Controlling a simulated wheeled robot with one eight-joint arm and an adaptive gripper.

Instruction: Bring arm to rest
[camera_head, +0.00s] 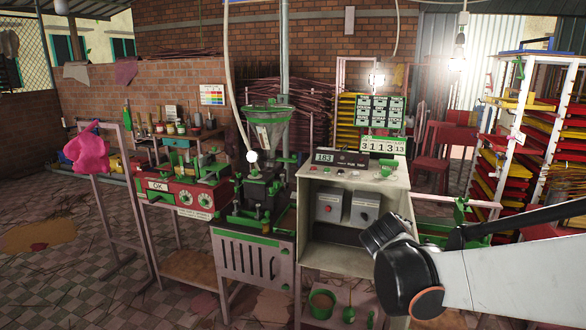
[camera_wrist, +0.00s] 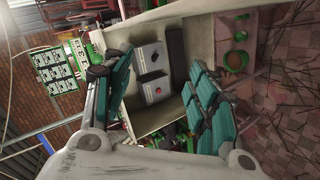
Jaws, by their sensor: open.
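My arm (camera_head: 500,268) reaches in from the right edge of the head view, its dark wrist end in front of the right side of the beige control cabinet (camera_head: 393,178). In the wrist view my gripper (camera_wrist: 160,65) is open, with its two green-padded fingers spread apart and nothing between them. Beyond the fingers is the open front of the cabinet, with two grey switch boxes (camera_wrist: 152,72) inside. The fingers are not clearly visible in the head view.
A green-and-black extruder (camera_head: 262,195) with a hopper stands left of the cabinet. A red machine (camera_head: 190,190) and a pink cloth (camera_head: 86,152) on a frame are further left. Racks of coloured trays (camera_head: 520,140) stand at the right. Tiled floor is open at the front left.

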